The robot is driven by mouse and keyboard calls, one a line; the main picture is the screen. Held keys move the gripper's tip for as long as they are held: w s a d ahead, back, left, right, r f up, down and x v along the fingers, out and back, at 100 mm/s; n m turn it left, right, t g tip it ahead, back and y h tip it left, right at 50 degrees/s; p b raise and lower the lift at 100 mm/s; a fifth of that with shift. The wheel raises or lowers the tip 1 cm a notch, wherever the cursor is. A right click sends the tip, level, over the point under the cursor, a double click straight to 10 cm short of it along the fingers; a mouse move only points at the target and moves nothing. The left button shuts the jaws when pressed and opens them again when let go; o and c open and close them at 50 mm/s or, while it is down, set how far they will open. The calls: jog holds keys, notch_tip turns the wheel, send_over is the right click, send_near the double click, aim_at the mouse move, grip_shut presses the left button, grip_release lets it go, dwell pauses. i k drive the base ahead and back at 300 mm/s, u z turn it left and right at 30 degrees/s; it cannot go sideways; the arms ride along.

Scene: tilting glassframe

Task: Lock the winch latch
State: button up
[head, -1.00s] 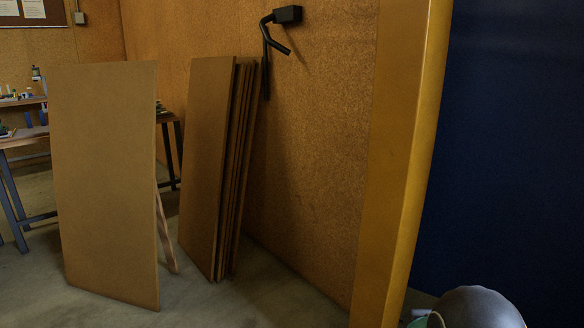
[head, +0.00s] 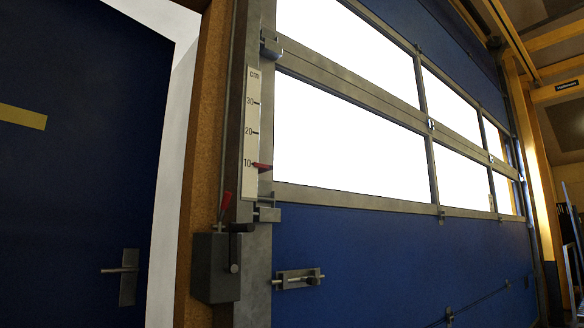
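A grey winch box (head: 209,270) is mounted on the post left of the large blue sectional door (head: 360,250). A dark crank handle (head: 234,254) is on its right side. A lever with a red grip (head: 225,202) stands up from the top of the box, tilted slightly right; it looks like the winch latch, but I cannot tell how it is engaged. Above it, a white centimetre scale (head: 251,120) is fixed to the frame, with a red pointer (head: 261,167) close to the 10 mark. My gripper is not in view.
A blue side door (head: 70,150) with a lever handle (head: 124,275) is at the left. A metal slide bolt (head: 298,279) sits on the large door's lower panel. The floor in front is out of view.

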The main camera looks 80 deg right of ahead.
aim_at(228, 197)
jog(key=z, duration=1.1)
jog(key=i, duration=1.55)
jog(key=u, duration=0.2)
